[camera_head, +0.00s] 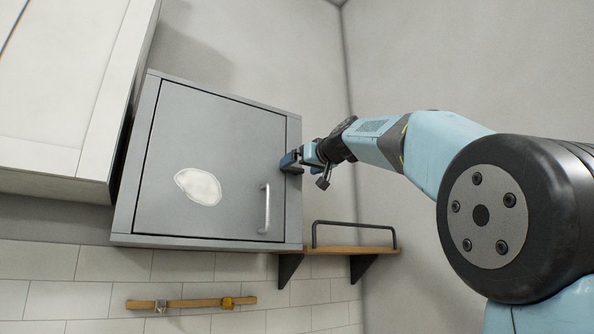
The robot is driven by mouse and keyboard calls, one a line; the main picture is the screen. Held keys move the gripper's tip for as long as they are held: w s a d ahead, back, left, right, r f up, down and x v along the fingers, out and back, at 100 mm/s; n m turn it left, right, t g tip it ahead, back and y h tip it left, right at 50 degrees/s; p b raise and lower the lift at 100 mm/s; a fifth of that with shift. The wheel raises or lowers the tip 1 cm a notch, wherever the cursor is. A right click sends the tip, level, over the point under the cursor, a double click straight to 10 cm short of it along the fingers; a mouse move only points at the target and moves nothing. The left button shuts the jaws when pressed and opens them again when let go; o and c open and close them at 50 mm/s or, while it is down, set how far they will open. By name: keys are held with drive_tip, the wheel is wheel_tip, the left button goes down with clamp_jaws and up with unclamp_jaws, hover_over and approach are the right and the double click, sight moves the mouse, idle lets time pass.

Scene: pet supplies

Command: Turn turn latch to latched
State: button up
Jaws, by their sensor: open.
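A grey wall cabinet (215,232) hangs tilted in the picture, with its door (205,130) closed or nearly so. A silver bar handle (265,210) is at the lower right of the door. My gripper (288,162) is open at the door's right edge, above the handle, with its blue fingers in front of or touching the cabinet's right frame. I cannot make out the turn latch; it may be hidden by the fingers. Its position cannot be read.
A white cupboard (60,90) adjoins on the left. Below right is a wooden shelf (345,250) with a dark rail (355,224) and brackets. A wooden hook strip (195,303) is on the tiles below. The wall above the cabinet is clear.

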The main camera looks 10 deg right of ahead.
drive_tip(key=v, duration=0.9)
drive_tip(key=shift+s+d, duration=0.15)
drive_tip(key=shift+s, duration=0.2)
drive_tip(key=s+f+m+g+h, duration=0.1)
drive_tip(key=s+f+g, duration=0.3)
drive_tip(key=f, duration=1.4)
drive_tip(key=s+f+m+g+h, duration=0.1)
drive_tip(key=s+f+g+h, duration=0.1)
drive_tip(key=s+f, duration=0.9)
drive_tip(key=s+a+f+m+g+h, duration=0.1)
drive_tip(key=s+f+g, duration=0.4)
drive_tip(key=f, duration=2.1)
drive_tip(key=s+h, duration=0.1)
drive_tip(key=s, duration=0.2)
drive_tip(key=shift+s+f+g+h, duration=0.3)
drive_tip(key=shift+f, duration=0.05)
